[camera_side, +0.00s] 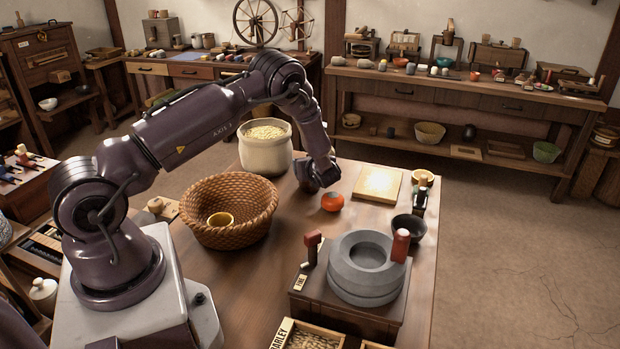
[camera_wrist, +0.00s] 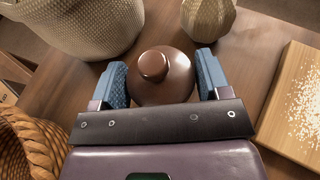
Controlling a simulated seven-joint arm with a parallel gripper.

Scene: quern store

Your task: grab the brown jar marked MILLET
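A round brown jar (camera_wrist: 177,88) with a knobbed lid shows in the wrist view, seen from above. No writing on it is visible from this angle, so I cannot read a MILLET mark. My gripper (camera_wrist: 162,82) has its two blue fingers on either side of the jar, close to its sides. I cannot tell whether they touch it. In the side view my gripper (camera_side: 318,190) is low over the table, behind the orange-red round thing. The jar and the fingers are hidden there.
A cream pot of grain (camera_side: 266,150) stands left of my gripper, with a wicker basket (camera_side: 250,237) nearer. The orange-red round thing (camera_side: 332,202) sits just in front. A board (camera_side: 378,183) lies right. A ribbed tan thing (camera_wrist: 208,18) is beyond the jar. A stone quern (camera_side: 365,268) stands nearer.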

